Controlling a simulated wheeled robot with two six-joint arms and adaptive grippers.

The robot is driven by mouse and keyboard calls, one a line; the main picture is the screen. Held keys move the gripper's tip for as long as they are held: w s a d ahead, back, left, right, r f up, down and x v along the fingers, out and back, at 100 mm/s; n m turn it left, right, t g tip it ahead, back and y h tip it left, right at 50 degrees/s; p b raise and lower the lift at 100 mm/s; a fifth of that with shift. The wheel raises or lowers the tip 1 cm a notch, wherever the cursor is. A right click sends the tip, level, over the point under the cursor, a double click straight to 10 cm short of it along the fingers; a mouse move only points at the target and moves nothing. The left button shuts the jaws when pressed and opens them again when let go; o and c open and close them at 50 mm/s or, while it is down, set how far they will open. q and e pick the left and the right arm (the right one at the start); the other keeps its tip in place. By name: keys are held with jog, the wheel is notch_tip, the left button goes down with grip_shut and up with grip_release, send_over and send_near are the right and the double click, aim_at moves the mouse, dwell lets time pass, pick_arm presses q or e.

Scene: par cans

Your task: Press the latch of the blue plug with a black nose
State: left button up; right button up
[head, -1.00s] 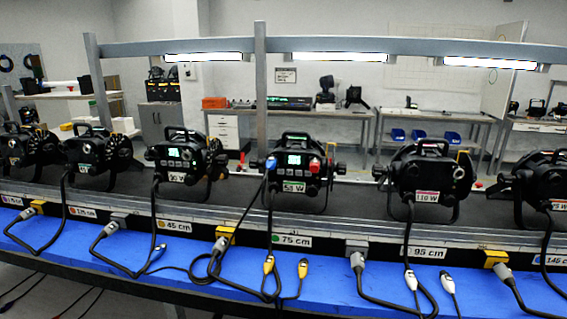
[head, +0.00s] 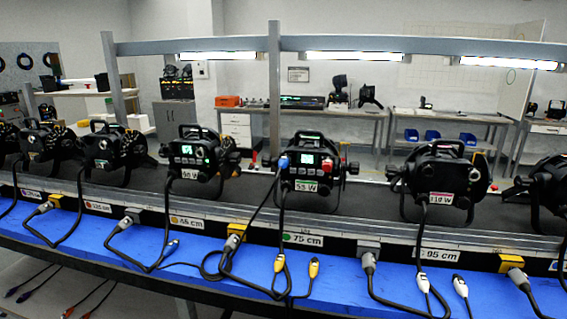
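A blue plug (head: 283,163) sits at the upper left of the back panel of the 55 W par can (head: 312,188), beside a red connector (head: 327,167). A cable runs down from it toward the bench. Its nose and latch cannot be made out. Another plug (head: 171,248), small and bluish, lies at a cable end on the blue bench surface, left of the 75 cm label; its nose is too small to tell. Neither of my grippers is in view.
Several black par cans stand in a row, including the 110 W can (head: 440,180). Yellow-ended plugs (head: 314,268) and white-ended plugs (head: 460,285) lie on the blue bench surface (head: 345,298). Loose cables (head: 88,298) lie on the floor at lower left.

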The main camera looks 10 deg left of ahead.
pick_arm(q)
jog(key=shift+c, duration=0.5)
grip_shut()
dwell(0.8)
